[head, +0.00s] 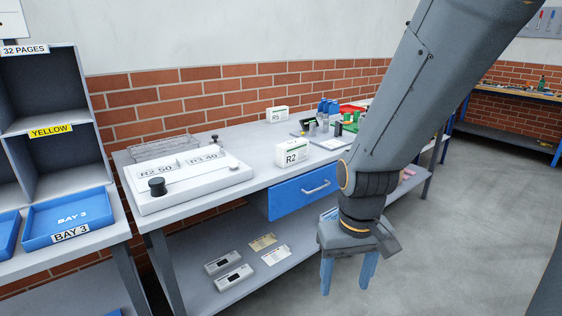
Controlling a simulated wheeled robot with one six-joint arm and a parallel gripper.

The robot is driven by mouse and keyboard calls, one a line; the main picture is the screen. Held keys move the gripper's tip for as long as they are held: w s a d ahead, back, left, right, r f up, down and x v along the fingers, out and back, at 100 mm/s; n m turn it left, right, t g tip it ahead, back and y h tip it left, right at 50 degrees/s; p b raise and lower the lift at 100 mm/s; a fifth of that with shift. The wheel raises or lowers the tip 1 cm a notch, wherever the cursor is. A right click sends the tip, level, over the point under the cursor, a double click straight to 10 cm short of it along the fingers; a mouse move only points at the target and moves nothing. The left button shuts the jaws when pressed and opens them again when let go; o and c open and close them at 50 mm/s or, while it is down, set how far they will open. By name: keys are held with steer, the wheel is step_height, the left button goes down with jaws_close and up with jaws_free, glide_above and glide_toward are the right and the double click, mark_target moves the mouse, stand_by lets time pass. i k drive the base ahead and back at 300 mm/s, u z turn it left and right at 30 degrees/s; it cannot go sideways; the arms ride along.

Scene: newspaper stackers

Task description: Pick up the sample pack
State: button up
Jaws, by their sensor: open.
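No item in the head view is marked as the sample pack, so I cannot tell which one it is. A white box labelled R2 (292,154) stands upright near the front edge of the bench (250,145). A similar white box labelled R5 (277,114) stands further back by the brick wall. My gripper (345,285) points down at the lower right, in front of the bench and right of the R2 box. Its two blue fingers are apart, with nothing seen between them. My arm hides part of the bench's right side.
A white panel device (190,178) with a black knob sits on the bench's left. A blue drawer (303,190) is below the bench top. Two grey devices and cards lie on the lower shelf (200,297). A blue BAY 3 tray (105,205) is left. Floor at right is clear.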

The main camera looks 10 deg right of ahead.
mark_target(290, 153)
steer(key=u, duration=0.25)
steer(key=k, duration=0.3)
steer(key=z, duration=0.8)
steer(key=i, duration=1.55)
steer(key=u, duration=0.65)
